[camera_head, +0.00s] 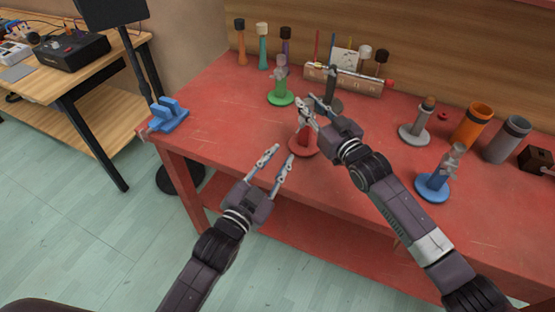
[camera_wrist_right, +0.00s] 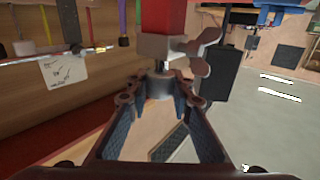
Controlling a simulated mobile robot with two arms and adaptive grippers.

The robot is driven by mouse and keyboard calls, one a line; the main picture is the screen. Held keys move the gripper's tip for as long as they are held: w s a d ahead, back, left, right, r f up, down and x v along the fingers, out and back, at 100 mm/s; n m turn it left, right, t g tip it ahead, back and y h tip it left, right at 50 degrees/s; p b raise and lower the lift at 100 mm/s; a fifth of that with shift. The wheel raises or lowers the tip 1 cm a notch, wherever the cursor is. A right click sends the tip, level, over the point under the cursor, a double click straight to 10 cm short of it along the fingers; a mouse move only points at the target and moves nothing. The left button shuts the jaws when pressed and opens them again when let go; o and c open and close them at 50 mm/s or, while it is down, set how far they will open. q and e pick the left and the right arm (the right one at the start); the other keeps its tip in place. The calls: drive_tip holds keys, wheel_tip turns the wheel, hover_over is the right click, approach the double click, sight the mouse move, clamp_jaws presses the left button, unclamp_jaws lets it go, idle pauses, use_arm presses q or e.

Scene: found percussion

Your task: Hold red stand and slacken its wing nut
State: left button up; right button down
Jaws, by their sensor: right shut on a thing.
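The red stand (camera_head: 301,150) stands on the red bench, its round base resting on the top. In the right wrist view its red post (camera_wrist_right: 162,15) leads to a grey clamp block (camera_wrist_right: 160,46) with a grey wing nut (camera_wrist_right: 202,52) at one side. My right gripper (camera_head: 307,112) is at the top of the stand. Its fingers (camera_wrist_right: 160,95) are shut around the short grey cylinder beside the clamp block. The wing nut is hard to make out in the head view.
A green stand (camera_head: 281,98) is behind, a blue stand (camera_head: 434,184) and a grey stand (camera_head: 413,133) are to the right. Orange (camera_head: 473,126) and grey (camera_head: 505,140) cups stand farther right. Bare bench lies left of the red stand.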

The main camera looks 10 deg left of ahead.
idle(0.4)
drive_tip(key=c, duration=1.6)
unclamp_jaws()
